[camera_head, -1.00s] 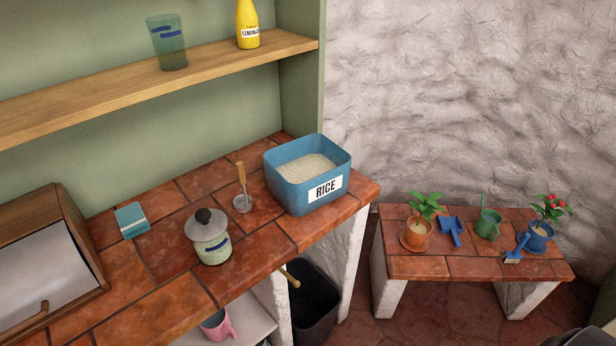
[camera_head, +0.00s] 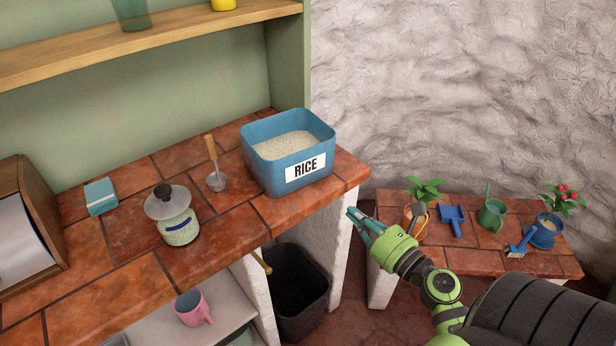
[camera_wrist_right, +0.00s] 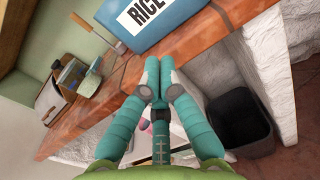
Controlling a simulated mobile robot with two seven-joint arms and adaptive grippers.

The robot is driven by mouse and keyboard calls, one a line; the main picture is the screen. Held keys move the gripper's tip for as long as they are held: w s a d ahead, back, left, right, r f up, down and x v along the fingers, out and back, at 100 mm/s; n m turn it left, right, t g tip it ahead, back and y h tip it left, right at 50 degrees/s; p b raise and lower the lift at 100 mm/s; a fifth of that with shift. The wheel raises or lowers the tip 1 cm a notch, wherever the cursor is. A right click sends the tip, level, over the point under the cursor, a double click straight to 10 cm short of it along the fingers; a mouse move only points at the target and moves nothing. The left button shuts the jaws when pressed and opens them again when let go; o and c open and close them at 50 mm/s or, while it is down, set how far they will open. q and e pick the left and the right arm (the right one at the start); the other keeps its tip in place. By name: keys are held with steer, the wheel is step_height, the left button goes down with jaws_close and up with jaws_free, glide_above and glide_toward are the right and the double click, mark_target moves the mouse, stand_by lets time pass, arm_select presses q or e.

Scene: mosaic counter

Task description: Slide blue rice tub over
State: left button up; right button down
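The blue rice tub (camera_head: 262,170), open and full of white rice, stands upright near the right end of the tiled counter (camera_head: 225,227). Its white RICE label faces front. In the right wrist view the tub (camera_wrist_right: 165,28) shows in part at the top, beyond my fingertips. My right gripper (camera_head: 357,218) is off the counter's front right edge, apart from the tub. In the wrist view the right gripper's teal fingers (camera_wrist_right: 159,76) are together with nothing between them. My left gripper is not in view.
A ladle (camera_head: 214,165) and a lidded jar (camera_head: 178,218) stand left of the tub. A dark bin (camera_head: 298,300) is below the counter. A low bench (camera_head: 480,262) with potted plants is at the right. The counter's right end has little free room.

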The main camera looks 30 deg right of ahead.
steer(key=r+n, duration=0.1)
steer(key=n, duration=0.1)
steer(key=p, duration=0.5)
glide_toward(307, 170)
steer(key=w, duration=0.6)
steer(key=shift+a+r, duration=0.15)
steer(key=shift+a, duration=0.05)
steer(key=shift+w, duration=0.45)
steer(key=shift+w+a+b, duration=0.15)
steer(key=shift+w+b, duration=0.3)
steer(key=shift+w, duration=1.4)
steer(key=shift+s, duration=0.1)
